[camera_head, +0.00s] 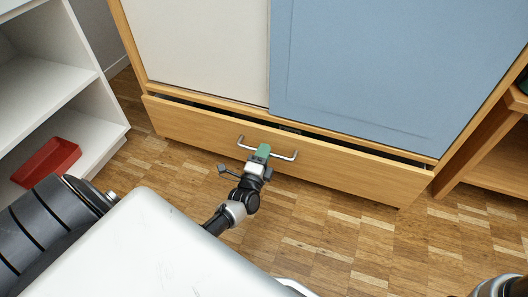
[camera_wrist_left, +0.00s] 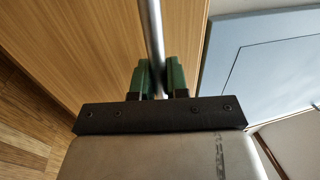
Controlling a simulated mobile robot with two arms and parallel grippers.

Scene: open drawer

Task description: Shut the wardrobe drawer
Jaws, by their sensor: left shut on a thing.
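The wardrobe drawer (camera_head: 345,171) is a long wooden drawer at the bottom of the wardrobe. It stands out from the wardrobe, with a narrow dark gap along its top edge. Its metal bar handle (camera_head: 284,157) is at the middle of the front. My left gripper (camera_head: 263,152) is at the handle. In the left wrist view, the green fingers of my left gripper (camera_wrist_left: 161,78) are shut on the handle bar (camera_wrist_left: 152,35), one on each side. The drawer's inside is mostly hidden.
The wardrobe has a white door (camera_head: 200,45) and a blue door (camera_head: 390,65). A white shelf unit (camera_head: 85,75) with a red bin (camera_head: 47,162) stands at the left. A wooden shelf (camera_head: 490,150) stands at the right. The parquet floor (camera_head: 350,235) before the drawer is clear.

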